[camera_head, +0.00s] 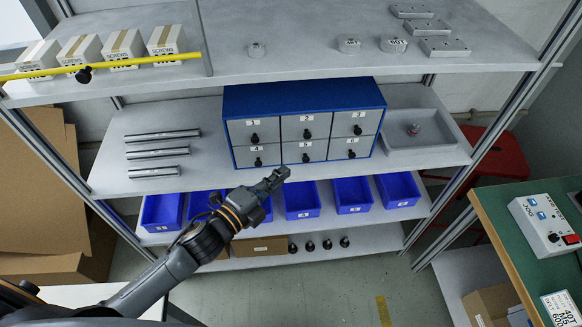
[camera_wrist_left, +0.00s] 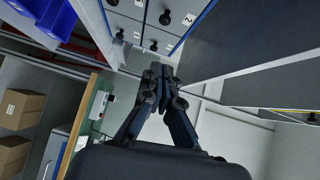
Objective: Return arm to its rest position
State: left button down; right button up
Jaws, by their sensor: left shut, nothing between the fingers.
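My left gripper (camera_head: 275,178) is shut and empty. In the head view its arm comes in from the lower left and reaches up in front of the shelf, with the fingertips just below the drawer cabinet (camera_head: 305,90) in the picture. The shut gripper also shows in the left wrist view (camera_wrist_left: 158,75), with the cabinet's drawers (camera_wrist_left: 165,18) beyond it. My right gripper is not in view.
A shelving rack holds metal rods (camera_head: 160,152), a grey tray (camera_head: 459,134) and blue bins (camera_head: 352,194). White boxes (camera_head: 122,48) stand on top behind a yellow bar (camera_head: 130,64). A green table (camera_head: 510,225) with a control box (camera_head: 545,222) is at right. The floor (camera_head: 340,285) in front is clear.

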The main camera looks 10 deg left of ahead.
pick_arm(q)
jog(key=s+a+f+n+g+y, duration=0.2)
jog(key=s+a+f+n, duration=0.15)
jog(key=f, duration=0.85)
jog(key=s+a+f+n+g+y+b, duration=0.1)
jog(key=s+a+f+n+g+y, duration=0.3)
jog(key=f, duration=0.7)
jog(key=s+a+f+n+y, duration=0.15)
jog(key=a+f+n, duration=0.35)
jog(key=f, duration=0.7)
jog(key=s+f+n+g, duration=0.2)
jog(key=s+f, duration=0.4)
jog(key=s, duration=0.4)
jog(key=s+f+n+g, duration=0.3)
jog(key=s+f, duration=0.3)
jog(key=s, duration=0.4)
jog(key=s+f+n+g, duration=0.3)
jog(key=s+f, duration=0.3)
jog(key=s, duration=0.5)
jog(key=shift+d+f+y+b, duration=0.3)
jog(key=shift+f+y, duration=0.05)
jog(key=shift+y, duration=0.1)
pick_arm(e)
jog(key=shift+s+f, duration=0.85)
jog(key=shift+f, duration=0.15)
pick_arm(q)
jog(key=shift+n, duration=0.25)
